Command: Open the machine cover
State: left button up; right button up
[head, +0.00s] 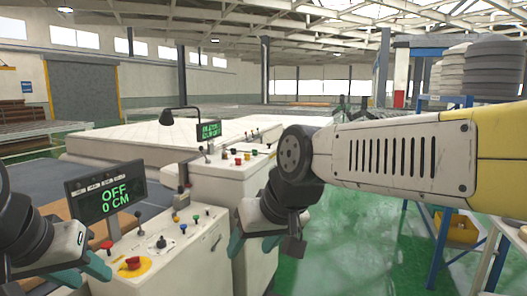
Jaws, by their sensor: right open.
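A white control cabinet (200,262) stands in front of me at lower left. Its sloped top carries buttons, a small lever and a red knob on a yellow disc (132,263). A dark screen (105,196) above it reads "OFF 0 CM". A handle-like line shows on its right side, but I cannot tell which panel is the cover. My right gripper (254,246) is open and empty, just right of the cabinet. My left gripper (84,273) is at the cabinet's left front edge. Its teal fingers are partly seen, and their gap is unclear.
A second white cabinet (236,178) with a green-lettered screen stands behind the first. My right arm spans the right side. A blue rack frame (433,240) stands at right. Green floor (350,250) is clear in the middle.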

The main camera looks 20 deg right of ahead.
aim_at(268, 148)
jog(key=z, duration=0.6)
jog(key=i+l+z, duration=0.6)
jog(key=i+l, duration=0.15)
jog(key=i+l+z, duration=0.25)
jog(key=i, duration=0.3)
jog(key=i+l+z, duration=0.15)
jog(key=i+z, duration=0.15)
jog(key=i, duration=0.15)
jog(key=i+u, duration=0.25)
jog(key=i, duration=0.4)
jog(key=i+l+u, duration=0.25)
jog(key=i, duration=0.35)
jog(key=i+u, duration=0.2)
jog(key=u, duration=0.25)
jog(key=i+u, duration=0.2)
jog(key=u, duration=0.25)
jog(key=i+u, duration=0.2)
jog(key=u, duration=0.25)
jog(key=i+l+u, duration=0.15)
jog(key=u, duration=0.3)
jog(key=i+l+u, duration=0.1)
jog(key=u, duration=0.25)
jog(key=i+l+u, duration=0.15)
jog(key=i+u, duration=0.2)
jog(key=i+l+u, duration=0.15)
jog(key=u, duration=0.25)
